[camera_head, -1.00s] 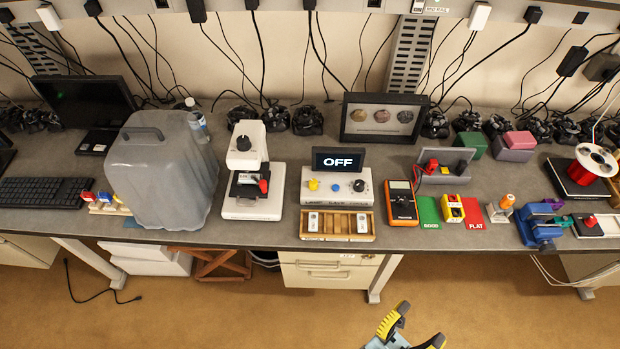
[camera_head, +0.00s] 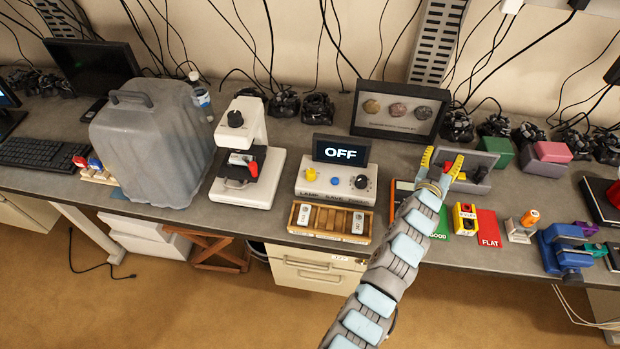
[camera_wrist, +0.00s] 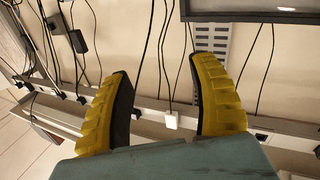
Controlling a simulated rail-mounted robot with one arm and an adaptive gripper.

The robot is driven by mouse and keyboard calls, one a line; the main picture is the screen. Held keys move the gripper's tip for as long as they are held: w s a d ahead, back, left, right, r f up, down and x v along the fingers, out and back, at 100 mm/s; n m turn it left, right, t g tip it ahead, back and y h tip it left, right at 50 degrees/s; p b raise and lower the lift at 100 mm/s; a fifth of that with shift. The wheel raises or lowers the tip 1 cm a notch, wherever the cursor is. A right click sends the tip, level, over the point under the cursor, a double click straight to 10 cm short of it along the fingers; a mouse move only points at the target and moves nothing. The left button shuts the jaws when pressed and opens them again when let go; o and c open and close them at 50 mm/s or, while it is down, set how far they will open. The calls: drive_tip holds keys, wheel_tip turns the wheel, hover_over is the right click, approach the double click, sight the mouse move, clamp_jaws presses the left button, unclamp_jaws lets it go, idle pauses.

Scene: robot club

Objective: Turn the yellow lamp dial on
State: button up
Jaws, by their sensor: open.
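The yellow lamp dial (camera_head: 310,174) sits at the left end of the front of a pale control box (camera_head: 300,189) on the bench. A blue button (camera_head: 336,180) and a black knob (camera_head: 361,182) are on the same box. The small screen (camera_head: 341,152) on top reads OFF. My gripper (camera_head: 441,163) is to the right of the box, over the bench, with its yellow fingers apart and empty. In the wrist view the two yellow fingers (camera_wrist: 160,105) are spread, with only wall, cables and sockets beyond; the dial is not in that view.
A microscope-like device (camera_head: 248,160) stands left of the box. A wooden tray (camera_head: 330,205) lies in front of it. A framed display (camera_head: 400,108) leans behind, to the right. A grey bin (camera_head: 480,172), a yellow switch box (camera_head: 465,219) and a blue vise (camera_head: 563,250) are at the right.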

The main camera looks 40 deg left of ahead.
sight(312, 172)
drive_tip(key=w+a+f+n+g+y+b, duration=0.2)
drive_tip(key=w+a+n+g+y+b, duration=0.15)
drive_tip(key=a, duration=0.55)
drive_tip(key=s+a+n+g+b, duration=0.1)
drive_tip(key=s+a+n+g, duration=0.2)
drive_tip(key=a, duration=0.2)
drive_tip(key=s+a+r+n+g+b, duration=0.1)
drive_tip(key=s+a+n+g+b, duration=0.1)
drive_tip(key=s+a+g, duration=0.2)
drive_tip(key=s+a+n+g+y+b, duration=0.1)
drive_tip(key=s+a+n+g+b, duration=0.1)
drive_tip(key=a, duration=0.4)
drive_tip(key=shift+s+a+r+n+g, duration=0.1)
drive_tip(key=shift+s+r+n+g, duration=0.1)
drive_tip(key=shift+s+n+g, duration=0.35)
drive_tip(key=shift+s+r+n+g, duration=0.2)
drive_tip(key=shift+s+n+g, duration=0.1)
drive_tip(key=shift+s+g, duration=0.3)
drive_tip(key=s+r+n+g+h+b, duration=0.2)
drive_tip(key=s+n+g+h, duration=0.15)
drive_tip(key=s, duration=0.75)
drive_tip(key=shift+n+g+y, duration=0.35)
drive_tip(key=shift+y, duration=0.05)
drive_tip(key=x, duration=1.6)
drive_tip(key=shift+w+a+f, duration=0.1)
drive_tip(key=shift+w+f, duration=0.1)
drive_tip(key=shift+f, duration=0.2)
clamp_jaws()
